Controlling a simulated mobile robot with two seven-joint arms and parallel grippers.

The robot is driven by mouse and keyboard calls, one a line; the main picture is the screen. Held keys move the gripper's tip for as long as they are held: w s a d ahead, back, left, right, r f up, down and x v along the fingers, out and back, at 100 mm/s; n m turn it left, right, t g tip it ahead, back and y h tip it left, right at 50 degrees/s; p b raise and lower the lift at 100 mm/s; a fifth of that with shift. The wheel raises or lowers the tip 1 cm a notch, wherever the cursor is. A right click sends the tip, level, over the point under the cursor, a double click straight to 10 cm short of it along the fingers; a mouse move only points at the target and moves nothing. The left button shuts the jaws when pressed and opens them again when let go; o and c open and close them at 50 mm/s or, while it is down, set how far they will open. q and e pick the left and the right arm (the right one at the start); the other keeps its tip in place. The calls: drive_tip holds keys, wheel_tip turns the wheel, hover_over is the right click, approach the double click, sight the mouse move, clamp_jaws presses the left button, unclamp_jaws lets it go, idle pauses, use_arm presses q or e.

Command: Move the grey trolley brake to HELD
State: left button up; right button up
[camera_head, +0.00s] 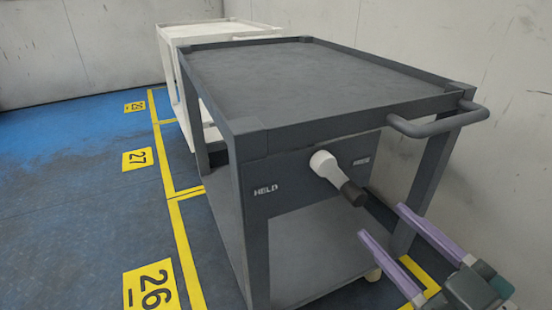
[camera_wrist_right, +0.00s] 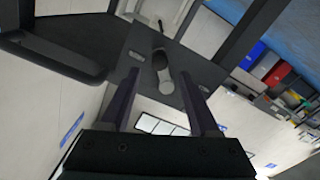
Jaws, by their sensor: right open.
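The grey trolley (camera_head: 330,85) stands in front of me. Its brake lever (camera_head: 335,176), white with a dark grip, sits on the end panel and points down and right. The label HELD (camera_head: 265,189) is left of the lever; a second label (camera_head: 361,161), too small to read surely, is right of it. My right gripper (camera_head: 384,224) is open and empty, below and right of the grip and apart from it. In the right wrist view the lever (camera_wrist_right: 160,62) shows between the open fingers (camera_wrist_right: 159,75), beyond their tips. My left gripper is not in view.
A white trolley (camera_head: 190,35) stands behind the grey one. The grey trolley's push handle (camera_head: 440,124) juts out above my right gripper. A pale wall (camera_head: 500,150) is close on the right. Blue floor (camera_head: 70,190) with yellow lines and numbered markers is open at left.

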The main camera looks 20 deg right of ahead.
sight(360, 201)
drive_tip(key=w+b, duration=0.2)
drive_tip(key=w, duration=0.6)
drive_tip(key=shift+a, duration=0.15)
drive_tip(key=shift+a, duration=0.1)
clamp_jaws()
drive_tip(key=shift+r, duration=0.1)
idle(0.9)
